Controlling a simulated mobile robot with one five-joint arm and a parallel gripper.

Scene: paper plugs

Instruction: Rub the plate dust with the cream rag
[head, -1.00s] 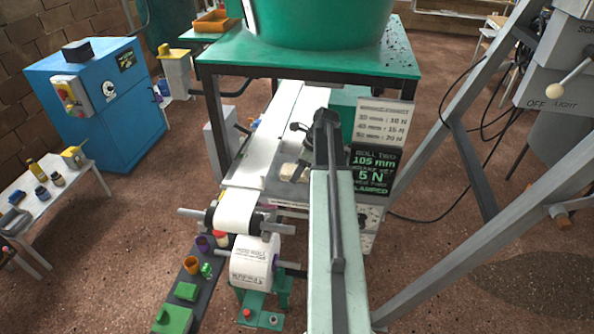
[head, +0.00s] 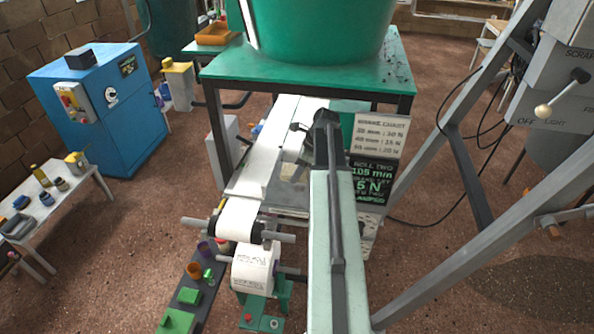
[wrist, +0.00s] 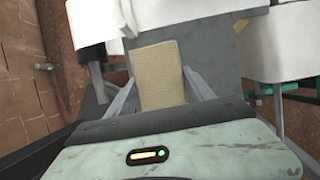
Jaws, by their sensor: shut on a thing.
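My gripper (wrist: 160,78) is shut on the cream rag (wrist: 159,64), a tan block-like pad held between its two fingers in the wrist view. In the head view my gripper (head: 299,140) is above the paper line, partly hidden by my arm, and the rag cannot be made out clearly. The grey metal plate (wrist: 192,30) lies beyond the rag in the wrist view. It also shows left of my arm in the head view (head: 291,194). I cannot tell whether the rag touches it. No dust can be clearly told on it.
White paper web (head: 257,165) runs along the plate's left side, down to a roller (head: 240,222) and a paper roll (head: 252,270). A green table (head: 300,70) with a large green tub stands behind. Chart signs (head: 380,135) stand right of my arm.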

